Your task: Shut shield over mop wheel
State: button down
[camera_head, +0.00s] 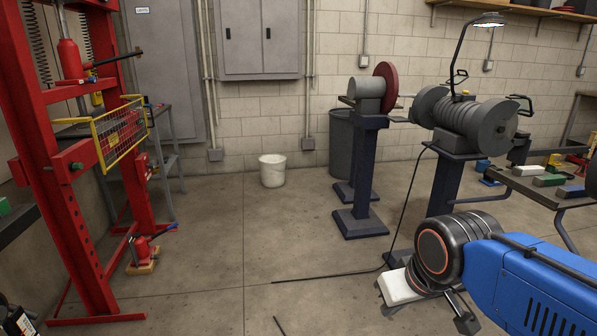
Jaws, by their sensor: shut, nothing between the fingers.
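A dark red disc-shaped wheel (384,85), which may be the mop wheel, stands on edge at the right of a small grey motor (366,93) on a blue pedestal. Right of it, a larger grey double-ended machine (468,117) has round housings and clear-looking black-framed flaps; I cannot tell which part is the task's shield. My blue arm comes in from the lower right. My gripper (465,322) is low in front of the machines, well apart from both, shut and empty. The black wrist joint partly hides it.
A red press frame (75,170) with a yellow mesh guard (121,130) stands at left. A white bucket (272,170) and grey bin (341,142) are by the wall. A work table (540,190) stands at right. A black cable (330,277) lies on the floor; the middle floor is open.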

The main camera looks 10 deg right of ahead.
aim_at(457, 77)
jog(key=i+j+z, duration=0.1)
jog(key=i+z, duration=0.4)
jog(key=i+j+z, duration=0.3)
jog(key=i+z, duration=0.2)
jog(key=i+j+z, duration=0.5)
jog(key=k, duration=0.1)
